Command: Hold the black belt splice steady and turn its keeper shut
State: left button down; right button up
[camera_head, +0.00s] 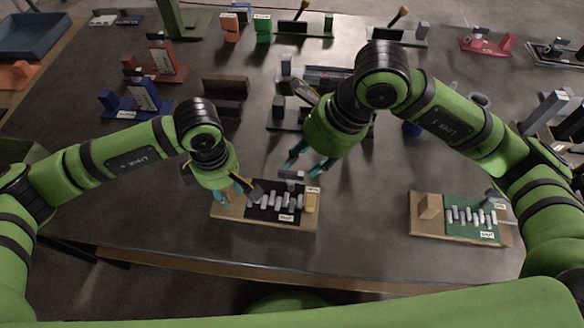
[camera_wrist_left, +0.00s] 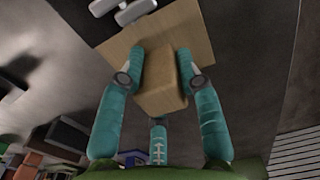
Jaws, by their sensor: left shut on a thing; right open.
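The black belt splice (camera_head: 268,212) lies on a pale wooden board near the table's front edge, with several grey pieces across it. Labels reading SHUT and apparently OPEN stand by it. A small grey bar (camera_head: 291,175) at its upper right edge looks like the keeper; its exact turn is hard to tell. My left gripper (camera_head: 236,194) is shut on the wooden block (camera_wrist_left: 160,88) at the board's left end, with fingers on both sides of it. My right gripper (camera_head: 308,164) is open and empty, just above the grey bar, fingers pointing down.
A green splice board (camera_head: 460,232) with its own wooden block lies to the right, beyond clear table. Red and blue stands (camera_head: 165,62) are at the left, dark blocks (camera_head: 226,84) behind. A blue bin (camera_head: 28,36) is at the far left.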

aim_at(291, 174)
jog(key=x, duration=0.6)
jog(key=shift+a, duration=0.1)
grip_shut()
